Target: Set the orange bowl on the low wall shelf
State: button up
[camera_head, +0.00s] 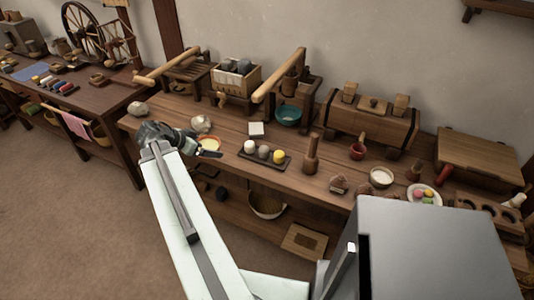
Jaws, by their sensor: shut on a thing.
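My gripper (207,149) is at the left front part of the long wooden bench, shut on a small orange bowl (209,143) with a pale yellow inside. The bowl looks upright; I cannot tell whether it touches the bench top. The gripper and wrist hide part of it. A dark wooden wall shelf (500,7) shows at the top right on the wall, cut off by the picture's edge.
The bench (225,175) holds a teal bowl (288,114), a dark tray (265,158) with small pots, a wooden barrel (370,122) and a red cup (357,151). Brown floor (70,220) is clear at left.

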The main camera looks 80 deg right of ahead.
jog(key=s+d, duration=0.1)
jog(key=d, duration=0.3)
jog(key=s+d+f, duration=0.1)
jog(key=d, duration=0.4)
jog(key=s+d+b, duration=0.1)
jog(key=d, duration=0.3)
jog(key=shift+s+d+f, duration=0.1)
jog(key=shift+d+f, duration=0.1)
jog(key=shift+d, duration=0.2)
jog(key=shift+f+b, duration=2)
jog(key=shift+b, duration=0.1)
jog(key=o, duration=1.2)
jog(key=shift+r, duration=0.1)
jog(key=shift+c, duration=0.2)
jog(key=shift+r+p, duration=0.25)
jog(key=shift+p, duration=0.1)
jog(key=p+v, duration=0.8)
jog(key=v, duration=0.4)
jog(key=shift+f, duration=0.1)
